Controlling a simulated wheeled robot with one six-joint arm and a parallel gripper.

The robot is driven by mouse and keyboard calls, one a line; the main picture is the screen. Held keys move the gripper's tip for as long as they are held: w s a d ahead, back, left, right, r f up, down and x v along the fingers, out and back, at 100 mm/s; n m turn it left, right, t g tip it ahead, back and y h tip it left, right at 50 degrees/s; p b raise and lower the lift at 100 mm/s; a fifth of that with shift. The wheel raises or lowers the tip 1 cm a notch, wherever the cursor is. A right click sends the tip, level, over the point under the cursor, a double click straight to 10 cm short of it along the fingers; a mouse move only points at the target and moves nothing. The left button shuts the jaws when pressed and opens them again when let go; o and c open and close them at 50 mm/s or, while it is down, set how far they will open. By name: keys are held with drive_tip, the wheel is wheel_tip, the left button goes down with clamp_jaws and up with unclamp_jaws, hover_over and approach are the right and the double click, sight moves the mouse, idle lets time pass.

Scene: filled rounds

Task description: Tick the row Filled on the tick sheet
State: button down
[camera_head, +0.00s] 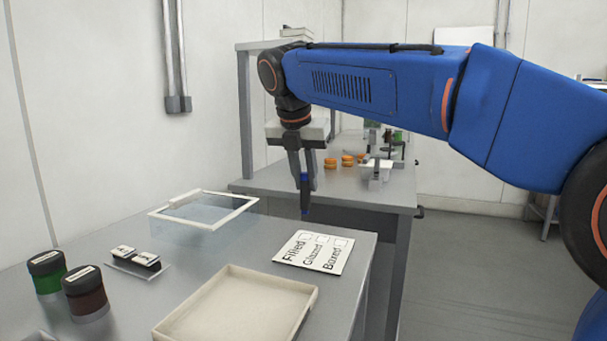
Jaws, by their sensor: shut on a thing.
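The tick sheet (314,252) is a white card lying flat near the right end of the grey table. It has the rows Filled, Glazed and Boxed, each with a box at its far end. The Filled row (297,246) is on the left, and its box (308,236) looks empty. My gripper (303,183) is shut on a dark blue pen (304,195), held upright with its tip down. The pen tip shows just above the Filled box in the picture; I cannot tell whether it touches the sheet.
An empty beige tray (238,308) lies in front of the sheet. A clear box with a white rim (205,208) stands at left. Two dark-lidded jars (84,291) and small black blocks (135,257) are further left. A second table (330,188) with orange rounds stands behind.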

sight(305, 209)
drive_tip(key=shift+f, duration=2.55)
drive_tip(key=shift+f, duration=0.6)
idle(0.4)
drive_tip(key=shift+r, duration=3.55)
drive_tip(key=shift+s, duration=0.1)
